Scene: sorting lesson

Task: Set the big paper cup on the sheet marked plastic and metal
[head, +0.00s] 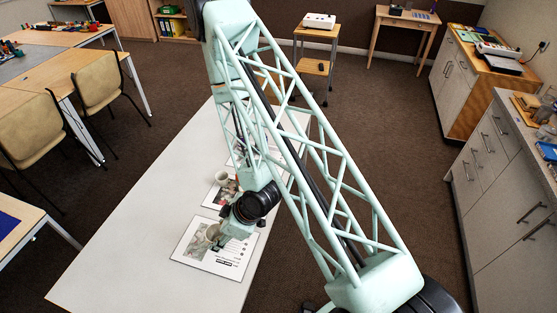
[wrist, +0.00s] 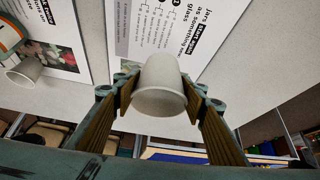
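A white paper cup (wrist: 160,86) sits between the fingertips of my gripper (wrist: 160,92) in the wrist view, with a finger against each side. In the head view my gripper (head: 222,237) is low over the front sheet (head: 233,265), and the held cup is hard to make out there. In the wrist view this sheet (wrist: 165,40) has text with the word glass. Another pale cup (head: 221,178) stands on the sheet behind; it also shows at the wrist view's left (wrist: 22,72). I cannot read plastic and metal on any sheet.
The white table (head: 120,245) is bare to the left of the sheets. A green and orange object (wrist: 8,35) stands beside the other cup at the wrist view's left edge. My arm hides the table's right side. Chairs (head: 98,82) and cabinets (head: 500,165) stand well apart.

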